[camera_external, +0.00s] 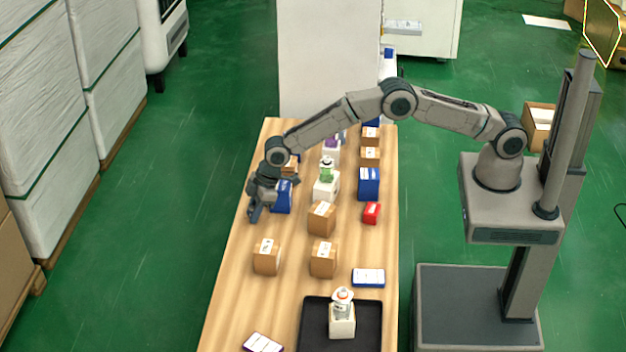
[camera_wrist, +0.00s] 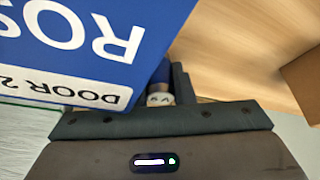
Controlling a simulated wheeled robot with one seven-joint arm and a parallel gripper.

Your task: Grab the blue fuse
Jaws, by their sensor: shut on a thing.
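A small blue cylinder with a pale, lettered end, which I take as the blue fuse (camera_wrist: 159,74), sits at the fingers of my gripper in the wrist view. My gripper (camera_external: 257,206) is shut on it, at the left edge of the wooden table. Part of the fuse is hidden behind a large blue box (camera_wrist: 75,40) with white lettering and a white "DOOR 2" label. That blue box also shows in the external view (camera_external: 284,197), just right of my gripper. I cannot make out the fuse in the external view.
Brown boxes (camera_external: 267,257) (camera_external: 323,258) stand nearer the front of the table (camera_external: 228,300). A green-topped bottle (camera_external: 326,172), another blue box (camera_external: 369,184) and a red box (camera_external: 371,213) stand right of my gripper. A black tray (camera_external: 312,335) holds a bottle (camera_external: 342,318).

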